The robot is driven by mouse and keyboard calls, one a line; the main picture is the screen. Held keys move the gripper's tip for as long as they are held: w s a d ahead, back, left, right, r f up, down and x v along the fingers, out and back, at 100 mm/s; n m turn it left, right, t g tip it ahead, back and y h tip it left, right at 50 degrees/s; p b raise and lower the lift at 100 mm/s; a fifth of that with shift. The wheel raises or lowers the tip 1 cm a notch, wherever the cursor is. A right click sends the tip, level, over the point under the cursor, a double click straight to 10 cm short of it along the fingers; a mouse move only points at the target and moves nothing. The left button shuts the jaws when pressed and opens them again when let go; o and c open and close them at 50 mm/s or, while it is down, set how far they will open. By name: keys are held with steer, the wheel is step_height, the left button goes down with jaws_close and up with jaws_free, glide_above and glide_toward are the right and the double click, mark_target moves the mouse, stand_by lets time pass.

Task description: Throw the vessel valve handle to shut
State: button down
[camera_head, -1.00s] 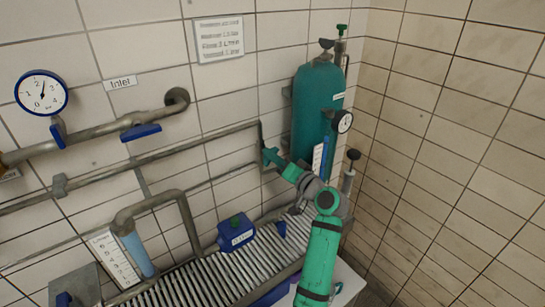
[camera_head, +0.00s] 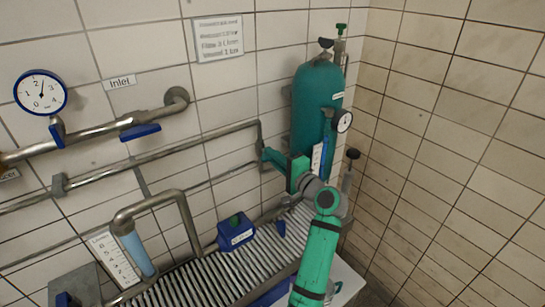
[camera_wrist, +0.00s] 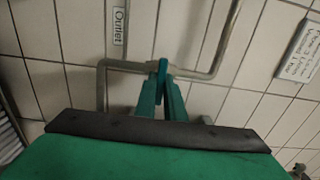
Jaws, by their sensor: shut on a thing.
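The vessel (camera_head: 318,105) is a tall teal cylinder at the back corner in the head view. A pipe (camera_head: 262,133) bends down on the wall just left of it. My gripper (camera_head: 268,155) reaches to this pipe bend. In the wrist view, the fingers of my gripper (camera_wrist: 163,88) are closed around a narrow blue-teal valve handle (camera_wrist: 162,70) at the pipe (camera_wrist: 127,65). The handle stands lengthwise between the fingers, across the pipe's run. In the head view the fingers hide the handle.
An "Outlet" label (camera_wrist: 119,26) is on the wall above the pipe. A gauge (camera_head: 344,121) sits on the vessel's right. Below lie a roller rack (camera_head: 215,275) and a blue box (camera_head: 235,232). Blue-handled inlet pipework (camera_head: 140,131) runs at left. The right wall is bare.

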steer(key=shift+m, duration=0.3)
steer(key=c, duration=1.8)
jaws_free()
steer(key=shift+c, duration=0.2)
steer(key=v, duration=1)
steer(key=shift+s+d, duration=0.25)
steer(key=shift+s, duration=0.05)
